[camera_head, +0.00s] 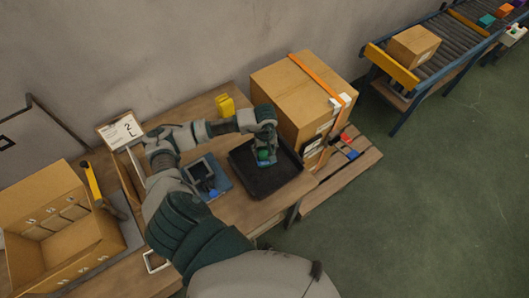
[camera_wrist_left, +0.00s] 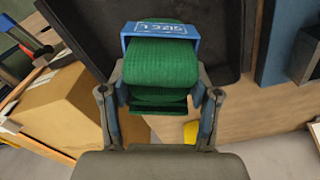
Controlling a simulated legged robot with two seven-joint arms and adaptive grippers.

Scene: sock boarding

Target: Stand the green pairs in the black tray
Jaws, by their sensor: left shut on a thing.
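A green sock pair (camera_wrist_left: 160,68) with a blue and white size band (camera_wrist_left: 160,30) is between the fingers of my left gripper (camera_wrist_left: 160,105), which is shut on it. In the head view the left gripper (camera_head: 265,148) is over the black tray (camera_head: 283,180), with the green pair (camera_head: 263,155) showing below it. The tray also fills the top of the left wrist view (camera_wrist_left: 90,45). I cannot tell whether the pair touches the tray floor. The rest of the tray that I see looks empty. My right gripper is not in view.
A strapped carton (camera_head: 290,95) stands close behind and right of the tray. A blue item with a dark frame (camera_head: 207,178) lies left of the tray. A yellow object (camera_head: 225,105) is at the table's back, a sign (camera_head: 122,130) and an open carton (camera_head: 40,215) at left.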

